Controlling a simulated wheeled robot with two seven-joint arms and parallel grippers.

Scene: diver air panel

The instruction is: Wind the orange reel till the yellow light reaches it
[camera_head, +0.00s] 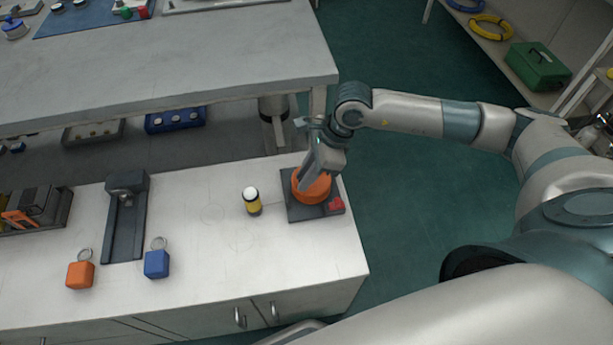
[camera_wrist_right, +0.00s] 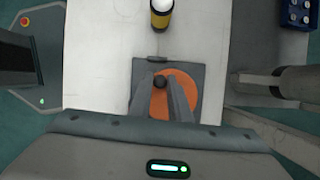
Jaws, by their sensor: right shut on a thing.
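The orange reel (camera_head: 311,189) sits on a dark square base (camera_head: 301,212) at the right end of the white counter. My right gripper (camera_head: 308,183) reaches down over the reel. In the right wrist view, the right gripper (camera_wrist_right: 161,84) is shut on a small dark knob (camera_wrist_right: 160,82) at the edge of the orange reel (camera_wrist_right: 177,95). The yellow light (camera_head: 252,202), a small cylinder with a white top and dark bottom, stands upright on the counter left of the base, apart from it. It also shows in the right wrist view (camera_wrist_right: 162,14). My left gripper is not in view.
A red part (camera_head: 336,204) sits on the base's front right corner. Left on the counter are a blue block (camera_head: 157,264), an orange block (camera_head: 80,275) and a dark stand (camera_head: 126,220). A grey table (camera_head: 180,75) stands behind. The counter between light and stand is clear.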

